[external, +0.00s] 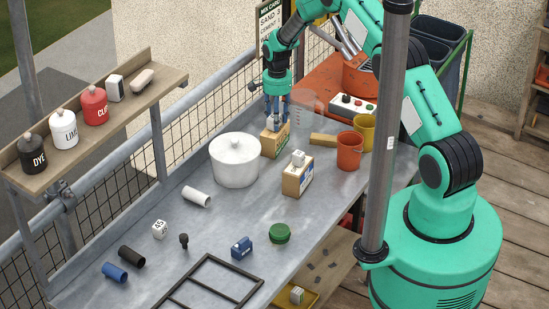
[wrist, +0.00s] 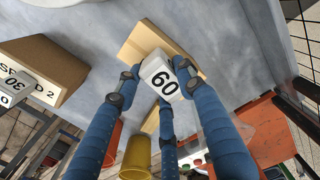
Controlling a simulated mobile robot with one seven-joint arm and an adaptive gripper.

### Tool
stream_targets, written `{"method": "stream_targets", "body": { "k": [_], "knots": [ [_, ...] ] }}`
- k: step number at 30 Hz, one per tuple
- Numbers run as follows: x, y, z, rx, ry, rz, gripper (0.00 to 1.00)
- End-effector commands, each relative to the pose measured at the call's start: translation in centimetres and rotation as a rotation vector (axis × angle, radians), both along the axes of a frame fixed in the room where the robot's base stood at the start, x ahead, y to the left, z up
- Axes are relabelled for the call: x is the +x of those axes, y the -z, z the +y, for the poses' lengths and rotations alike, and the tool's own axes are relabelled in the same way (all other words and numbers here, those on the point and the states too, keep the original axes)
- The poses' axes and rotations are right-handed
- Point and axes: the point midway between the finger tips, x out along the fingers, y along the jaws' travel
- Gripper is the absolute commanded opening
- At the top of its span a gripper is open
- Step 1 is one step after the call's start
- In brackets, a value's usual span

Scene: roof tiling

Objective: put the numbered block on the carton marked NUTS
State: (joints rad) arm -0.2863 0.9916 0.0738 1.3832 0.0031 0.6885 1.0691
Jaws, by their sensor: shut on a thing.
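My gripper (external: 275,117) has blue fingers and is shut on a white numbered block (wrist: 161,78) that reads 60 in the wrist view. The block is at the near end of a cardboard carton (external: 272,145), which also shows behind it in the wrist view (wrist: 138,42). I cannot tell whether the block touches the carton, and its label is not legible. A second carton (external: 296,181) stands to the right and nearer, with a white block (external: 298,158) on top. In the wrist view this carton (wrist: 40,62) bears partly hidden lettering ending in 2. No NUTS marking is readable.
A white lidded pot (external: 235,162) stands left of the cartons. A clear jug (external: 306,108), a wooden piece (external: 323,140), an orange bucket (external: 350,150) and a yellow bucket (external: 364,131) crowd the right. Another white block (external: 160,229) lies front left. The bench middle has free room.

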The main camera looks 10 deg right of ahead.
Motion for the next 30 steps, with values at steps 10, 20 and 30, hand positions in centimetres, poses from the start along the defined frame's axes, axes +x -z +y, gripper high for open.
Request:
{"method": "stream_targets", "body": {
  "k": [10, 20, 30],
  "knots": [
    [0.0, 0.3, 0.0, 0.000, 0.000, 0.001, 0.46],
    [0.0, 0.3, 0.0, -0.001, 0.000, 0.001, 0.57],
    [0.0, -0.9, 0.0, 0.000, 0.000, 0.000, 0.57]
  ]
}}
